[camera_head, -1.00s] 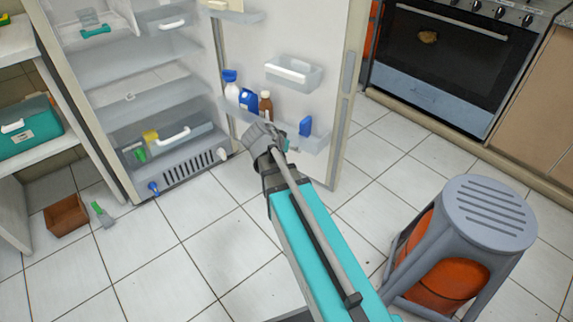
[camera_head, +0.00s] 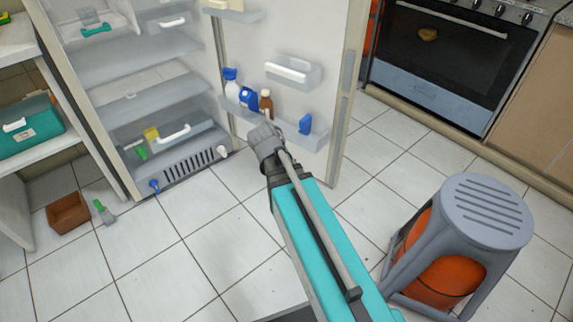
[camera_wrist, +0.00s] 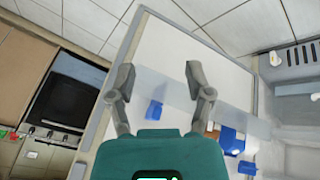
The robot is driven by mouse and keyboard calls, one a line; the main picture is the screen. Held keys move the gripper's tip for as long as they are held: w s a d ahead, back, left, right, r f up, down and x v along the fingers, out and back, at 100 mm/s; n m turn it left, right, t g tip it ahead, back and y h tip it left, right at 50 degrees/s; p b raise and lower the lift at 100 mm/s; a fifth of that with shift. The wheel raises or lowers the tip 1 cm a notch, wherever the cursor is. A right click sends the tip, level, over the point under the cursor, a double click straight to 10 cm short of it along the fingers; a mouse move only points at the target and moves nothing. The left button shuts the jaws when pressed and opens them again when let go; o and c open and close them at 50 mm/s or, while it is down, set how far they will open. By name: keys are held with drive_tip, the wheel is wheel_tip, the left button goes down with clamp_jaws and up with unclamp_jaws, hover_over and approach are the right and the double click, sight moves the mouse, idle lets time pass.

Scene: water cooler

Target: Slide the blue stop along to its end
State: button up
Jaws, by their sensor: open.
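The blue stop (camera_head: 305,124) is a small upright block at the right part of the low clear shelf (camera_head: 312,143) on the open fridge door. In the wrist view the blue stop (camera_wrist: 155,110) shows between my gripper's fingers in the picture, nearer the palm than the fingertips. My gripper (camera_wrist: 158,78) is open, its two grey fingers spread wide with nothing held. Whether a finger touches the stop or shelf cannot be told. In the head view my wrist hides the fingers, just left of and below the stop.
A blue-and-white bottle (camera_head: 231,86), a blue jug (camera_head: 248,98) and a brown bottle (camera_head: 266,103) stand left of the stop on the door shelf. A grey stool (camera_head: 486,215) with an orange tank stands at right.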

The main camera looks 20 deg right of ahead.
drive_tip(key=shift+w, duration=0.1)
drive_tip(key=m+t+h+b, duration=0.4)
drive_tip(key=m+t+h, duration=0.1)
drive_tip(key=m+h, duration=0.15)
approach(304, 119)
drive_tip(key=shift+s+a+r+n, duration=0.2)
drive_tip(key=shift+a+r+n, duration=0.05)
drive_tip(key=shift+a+r, duration=0.1)
drive_tip(key=shift+d, duration=0.1)
drive_tip(key=b+x, duration=0.4)
drive_tip(key=x, duration=0.7)
drive_tip(key=shift+w+d+f+b, duration=0.15)
drive_tip(key=shift+f+b, duration=0.1)
drive_tip(key=shift+b, duration=0.05)
drive_tip(key=shift+b+x, duration=0.3)
drive_tip(key=shift+x, duration=0.75)
drive_tip(key=shift+r, duration=0.1)
drive_tip(key=shift+c, duration=0.3)
clamp_jaws()
